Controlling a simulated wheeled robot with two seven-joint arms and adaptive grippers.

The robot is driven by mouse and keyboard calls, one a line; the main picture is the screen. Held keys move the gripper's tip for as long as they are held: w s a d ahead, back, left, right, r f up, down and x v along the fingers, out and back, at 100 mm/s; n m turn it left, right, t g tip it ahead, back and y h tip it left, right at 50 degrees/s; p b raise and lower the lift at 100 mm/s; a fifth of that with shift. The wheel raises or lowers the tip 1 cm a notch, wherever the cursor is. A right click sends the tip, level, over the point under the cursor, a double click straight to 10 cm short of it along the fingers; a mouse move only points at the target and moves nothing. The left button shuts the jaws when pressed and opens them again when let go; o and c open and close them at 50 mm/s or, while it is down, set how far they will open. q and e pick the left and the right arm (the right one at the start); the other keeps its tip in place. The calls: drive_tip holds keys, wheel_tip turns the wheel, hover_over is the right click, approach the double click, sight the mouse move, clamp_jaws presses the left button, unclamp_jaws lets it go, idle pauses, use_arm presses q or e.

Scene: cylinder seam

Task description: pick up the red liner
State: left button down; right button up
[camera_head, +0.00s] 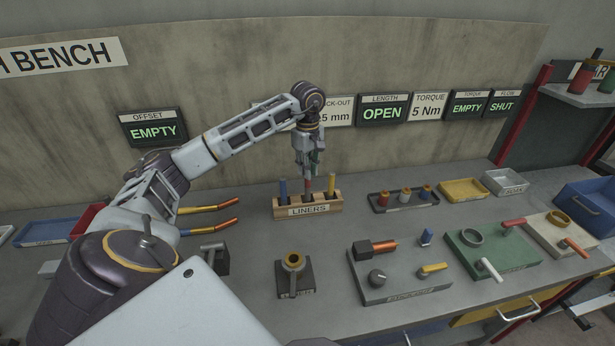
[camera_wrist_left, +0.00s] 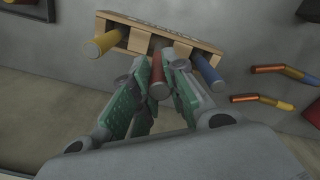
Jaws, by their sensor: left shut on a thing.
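The red liner (camera_head: 307,184) stands in the middle place of the wooden liners rack (camera_head: 323,210), between a blue liner (camera_head: 283,190) and a yellow liner (camera_head: 332,183). My left gripper (camera_head: 308,172) points down over the rack and is shut on the top of the red liner. The wrist view shows the red liner (camera_wrist_left: 158,85) between the green finger pads of the left gripper (camera_wrist_left: 155,90). The yellow liner (camera_wrist_left: 105,42) and blue liner (camera_wrist_left: 208,75) stand on either side, apart from the fingers. My right gripper is not in view.
A dark tray (camera_head: 403,200) with several small parts stands right of the rack. A dark block with a brass ring (camera_head: 293,272) and a grey fixture plate (camera_head: 400,275) stand nearer. Two bent yellow and orange tubes (camera_head: 210,208) lie left of the rack. The wall is close behind.

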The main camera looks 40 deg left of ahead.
use_arm(q)
drive_tip(key=shift+r, duration=2.75)
drive_tip(key=shift+s+d, duration=0.1)
